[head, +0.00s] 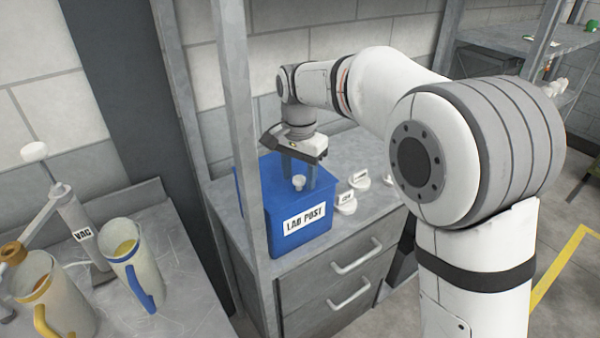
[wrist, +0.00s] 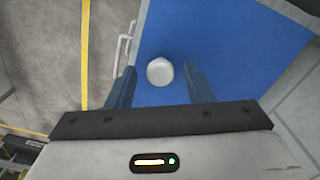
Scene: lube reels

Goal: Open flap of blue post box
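The blue post box (head: 285,220), labelled "LAB POST", stands on a grey cabinet under a metal frame. A round white knob (head: 299,183) sits on its blue top. My gripper (head: 299,180) points down over the box with its fingers apart, one on each side of the knob. In the wrist view, the blue top (wrist: 215,45) fills the middle, and the knob (wrist: 160,72) lies between the two open fingers (wrist: 160,85). I see a gap between each finger and the knob. The flap's edges are hard to make out, and it looks closed.
A metal post (head: 243,130) stands close in front of the box at the left. Small white labelled items (head: 352,192) lie right of the box. Jugs (head: 135,265) and a "VAC" stand (head: 82,232) are on the left bench. Drawer handles (head: 352,262) project below.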

